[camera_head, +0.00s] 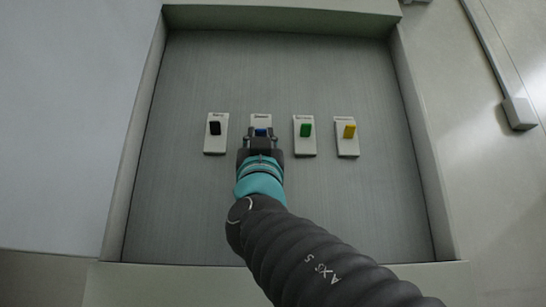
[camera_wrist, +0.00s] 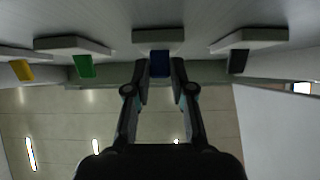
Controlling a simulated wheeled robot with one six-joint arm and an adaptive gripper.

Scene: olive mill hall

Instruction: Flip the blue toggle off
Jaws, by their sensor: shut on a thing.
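The blue toggle (camera_head: 261,132) sits on a small white plate, second from the left in a row on a grey panel (camera_head: 270,205). In the wrist view the blue toggle (camera_wrist: 160,64) stands between my two fingers. My gripper (camera_head: 261,138) is at the blue toggle and shut on it; the gripper covers the lower part of its plate. The wrist view shows my gripper (camera_wrist: 160,78) with one finger on each side of the toggle. The label above the toggle is too small to read.
A black toggle (camera_head: 215,128) is to the left of the blue one. A green toggle (camera_head: 306,130) and a yellow toggle (camera_head: 349,131) are to its right. A raised pale frame (camera_head: 425,150) borders the panel. The panel below the row is bare beside my arm.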

